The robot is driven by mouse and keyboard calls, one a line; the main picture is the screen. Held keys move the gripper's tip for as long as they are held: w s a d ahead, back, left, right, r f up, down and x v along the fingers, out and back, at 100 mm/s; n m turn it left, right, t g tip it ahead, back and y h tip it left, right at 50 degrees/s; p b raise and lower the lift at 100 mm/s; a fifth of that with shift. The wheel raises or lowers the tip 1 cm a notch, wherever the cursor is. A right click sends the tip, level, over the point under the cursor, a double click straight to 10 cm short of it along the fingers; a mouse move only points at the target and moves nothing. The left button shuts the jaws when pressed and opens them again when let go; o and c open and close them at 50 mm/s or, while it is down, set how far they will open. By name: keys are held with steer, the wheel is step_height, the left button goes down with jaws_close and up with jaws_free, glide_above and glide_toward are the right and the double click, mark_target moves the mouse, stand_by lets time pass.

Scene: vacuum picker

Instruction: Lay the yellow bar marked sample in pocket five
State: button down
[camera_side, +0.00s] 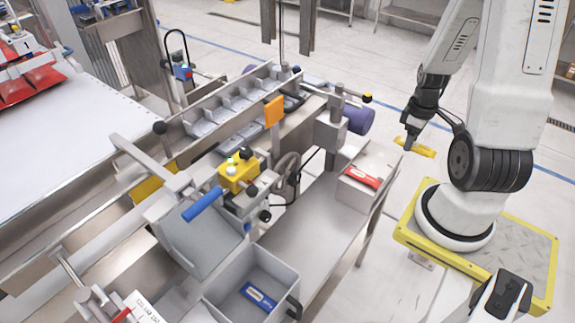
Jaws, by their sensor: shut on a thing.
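My gripper (408,143), small and dark at the end of my white arm, is at the right of the side view. It is shut on the yellow bar (424,151) and holds it in the air, roughly level. No marking on the bar can be read at this size. A row of grey pockets (237,104) runs along the metal conveyor at the upper middle, well to the left of my gripper. I cannot read any pocket numbers, so I cannot tell which is pocket five.
A red bar (362,176) lies on a grey box between conveyor and arm. A blue bar (258,296) lies in a grey bin (285,272) at the front. An orange plate (274,111), metal brackets and a purple motor (358,119) stand near the pockets.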

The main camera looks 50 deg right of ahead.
step_height(320, 180, up, 23)
steer(key=w+a, duration=0.4)
steer(key=w, duration=0.6)
steer(key=w+a, duration=0.4)
steer(key=w, duration=0.6)
steer(key=w+a, duration=0.6)
steer(key=a, duration=0.3)
steer(key=w+a, duration=0.6)
steer(key=a, duration=0.4)
steer(key=f, duration=0.5)
steer(key=shift+d+f, duration=0.25)
steer(key=shift+w, duration=0.1)
